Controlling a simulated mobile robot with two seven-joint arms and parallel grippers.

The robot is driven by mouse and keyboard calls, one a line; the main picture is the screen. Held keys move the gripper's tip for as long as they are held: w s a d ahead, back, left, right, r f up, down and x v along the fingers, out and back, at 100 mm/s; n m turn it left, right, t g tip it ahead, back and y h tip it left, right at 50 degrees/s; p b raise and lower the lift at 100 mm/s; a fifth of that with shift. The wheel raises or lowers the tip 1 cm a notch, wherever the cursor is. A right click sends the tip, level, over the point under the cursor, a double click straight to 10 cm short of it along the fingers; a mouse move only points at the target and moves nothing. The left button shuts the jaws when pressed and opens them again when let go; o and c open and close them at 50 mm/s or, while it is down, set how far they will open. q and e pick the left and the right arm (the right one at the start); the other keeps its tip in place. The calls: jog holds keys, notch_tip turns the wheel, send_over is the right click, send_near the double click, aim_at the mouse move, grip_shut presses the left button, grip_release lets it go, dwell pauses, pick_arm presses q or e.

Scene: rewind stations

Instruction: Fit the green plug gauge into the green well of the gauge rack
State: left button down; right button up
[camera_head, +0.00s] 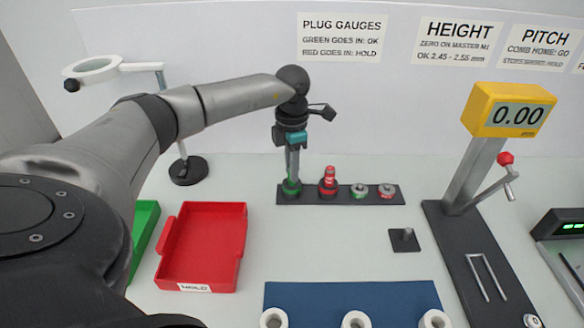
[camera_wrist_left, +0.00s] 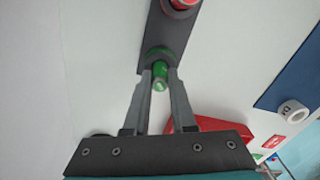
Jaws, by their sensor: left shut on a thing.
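The dark gauge rack (camera_head: 308,198) lies on the table below the plug gauges sign, and its end also shows in the left wrist view (camera_wrist_left: 175,35). My left gripper (camera_head: 292,174) points down over the rack's left end and is shut on the green plug gauge (camera_wrist_left: 160,72). In the head view the green gauge (camera_head: 291,187) shows low between the fingertips, at the leftmost place on the rack. The fingers hide part of it, and I cannot tell how deep it sits. The red plug gauge (camera_head: 328,181) stands upright beside it. A green-marked ring (camera_head: 359,190) and a red-marked ring (camera_head: 387,192) sit further right. My right gripper is out of view.
A red tray (camera_head: 205,245) and a green tray (camera_head: 146,225) lie at left. A ring-shaped magnifier on a stand (camera_head: 188,170) is behind my arm. The height gauge (camera_head: 470,190) stands at right. A blue mat (camera_head: 340,295) with white rings is in front. A small dark block (camera_head: 404,241) lies right of centre.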

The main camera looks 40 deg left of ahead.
pick_arm(q)
jog(key=shift+f, duration=0.1)
jog(key=c, duration=0.7)
grip_release()
jog(key=shift+c, duration=0.2)
notch_tip(320, 180, up, 12)
jog(key=p, duration=0.2)
jog(key=shift+r, duration=0.2)
